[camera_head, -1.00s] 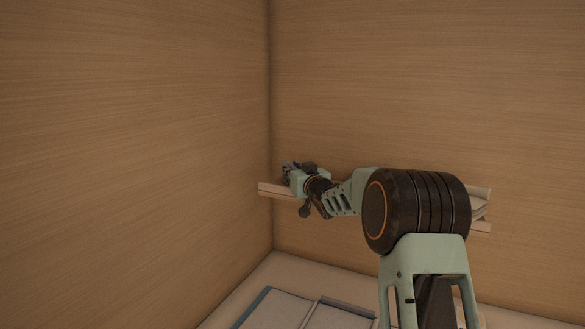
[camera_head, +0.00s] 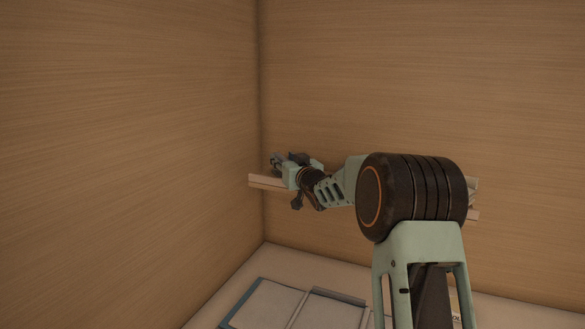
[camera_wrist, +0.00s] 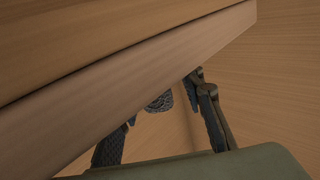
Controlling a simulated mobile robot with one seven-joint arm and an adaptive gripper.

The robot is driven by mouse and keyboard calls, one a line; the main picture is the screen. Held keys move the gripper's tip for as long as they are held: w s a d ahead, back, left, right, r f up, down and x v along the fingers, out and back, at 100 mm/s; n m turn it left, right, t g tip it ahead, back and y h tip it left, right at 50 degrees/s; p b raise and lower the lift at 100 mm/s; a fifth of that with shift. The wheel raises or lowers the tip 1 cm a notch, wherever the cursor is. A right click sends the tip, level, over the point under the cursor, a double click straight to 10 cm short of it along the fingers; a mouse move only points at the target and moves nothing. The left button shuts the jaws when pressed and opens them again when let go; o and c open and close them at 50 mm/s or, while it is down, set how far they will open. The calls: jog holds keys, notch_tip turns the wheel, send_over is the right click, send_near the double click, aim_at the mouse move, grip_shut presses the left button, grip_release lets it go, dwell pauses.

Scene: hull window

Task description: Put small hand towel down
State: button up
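My gripper (camera_head: 277,160) is at the left part of the wall shelf (camera_head: 262,182), by the back corner, just above the board's line in the head view. In the wrist view my gripper (camera_wrist: 165,120) has its two fingers apart, with wall showing between them. The shelf board (camera_wrist: 150,75) crosses close in front and hides part of the left finger. A small dark textured patch (camera_wrist: 160,102) shows between the fingers below the board; I cannot tell whether it is a fingertip or cloth. I cannot make out the small hand towel for certain.
Light folded or stacked items (camera_head: 473,190) sit at the shelf's right end, mostly behind my arm. Below, a pale counter (camera_head: 235,285) holds flat panels with a blue edge (camera_head: 262,305). Wooden walls close in at left (camera_head: 130,130) and back.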

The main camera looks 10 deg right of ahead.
jog(key=s+d+b, duration=0.2)
jog(key=s, duration=0.8)
jog(key=shift+s, duration=0.3)
